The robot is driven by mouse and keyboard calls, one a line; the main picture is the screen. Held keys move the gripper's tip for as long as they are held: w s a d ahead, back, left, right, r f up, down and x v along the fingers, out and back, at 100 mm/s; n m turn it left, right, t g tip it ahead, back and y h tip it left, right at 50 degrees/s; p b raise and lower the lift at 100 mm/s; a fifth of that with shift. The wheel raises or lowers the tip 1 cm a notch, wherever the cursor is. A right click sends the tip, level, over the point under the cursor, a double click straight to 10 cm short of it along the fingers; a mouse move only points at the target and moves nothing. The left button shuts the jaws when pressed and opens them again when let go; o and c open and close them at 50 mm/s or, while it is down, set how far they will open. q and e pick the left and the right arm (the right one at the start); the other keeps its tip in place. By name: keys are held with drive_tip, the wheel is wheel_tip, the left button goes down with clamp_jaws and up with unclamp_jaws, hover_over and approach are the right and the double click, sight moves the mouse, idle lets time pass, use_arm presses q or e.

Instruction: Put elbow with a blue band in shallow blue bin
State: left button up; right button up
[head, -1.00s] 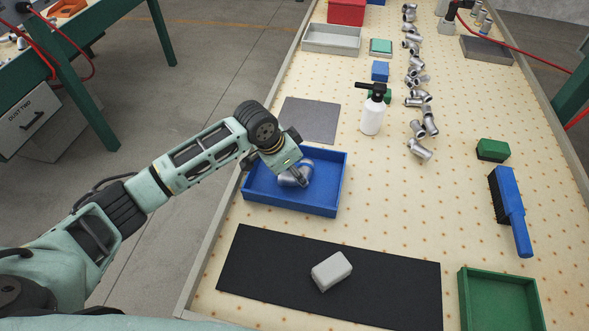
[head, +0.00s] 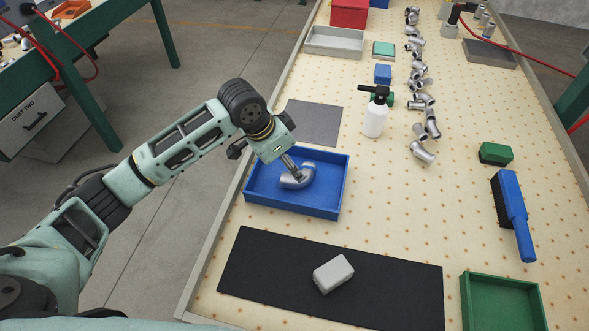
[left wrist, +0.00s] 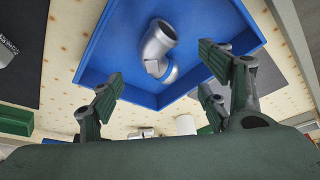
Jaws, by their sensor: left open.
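A silvery metal elbow (head: 298,177) lies in the shallow blue bin (head: 318,206), resting on its floor. I cannot make out a blue band on it in either view. My left gripper (head: 290,164) is over the bin, above the elbow, and partly covers it in the head view. In the left wrist view the left gripper (left wrist: 160,78) has its fingers spread wide and empty. The elbow (left wrist: 157,48) lies apart from the fingers, on the floor of the blue bin (left wrist: 108,30). My right gripper is not in view.
A black mat (head: 260,270) with a light grey block (head: 333,273) lies in front of the bin. A grey mat (head: 313,122) and a white spray bottle (head: 375,118) stand behind. Several metal fittings (head: 422,152) form a row. A green tray (head: 500,310) and a blue brush (head: 512,212) are right.

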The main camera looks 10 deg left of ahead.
use_arm(q)
drive_tip(key=v, duration=0.5)
drive_tip(key=shift+r, duration=0.15)
idle(0.3)
